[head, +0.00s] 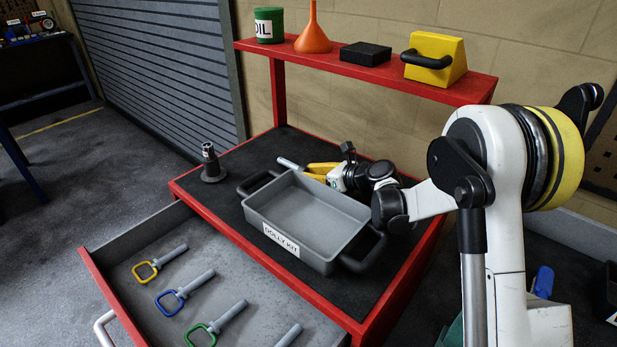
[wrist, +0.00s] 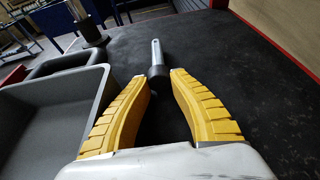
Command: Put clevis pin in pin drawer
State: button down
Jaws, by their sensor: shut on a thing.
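My gripper (head: 309,171) is over the black trolley top, behind the grey tray. Its yellow fingers (wrist: 160,78) are closed on a grey rod with a darker collar, which I take for the clevis pin (head: 288,163). In the wrist view the pin (wrist: 156,52) points away from me between the fingertips, its collar at the tips. I cannot tell whether it touches the top. The pin drawer (head: 235,275) is pulled open at the front left. Several grey pins with yellow, blue and green loop handles lie in it; the rightmost is partly cut off.
The grey DOLLY KIT tray (head: 310,215), empty, with black handles, stands between my gripper and the drawer. A dark stepped post (head: 211,165) stands at the top's left corner. A red shelf (head: 370,75) with several items is above the back.

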jog(key=shift+s+r, duration=0.1)
jog(key=shift+r, duration=0.05)
jog(key=c, duration=1.6)
grip_release()
jog(key=shift+f, duration=0.2)
jog(key=shift+o, duration=0.2)
jog(key=shift+r, duration=0.15)
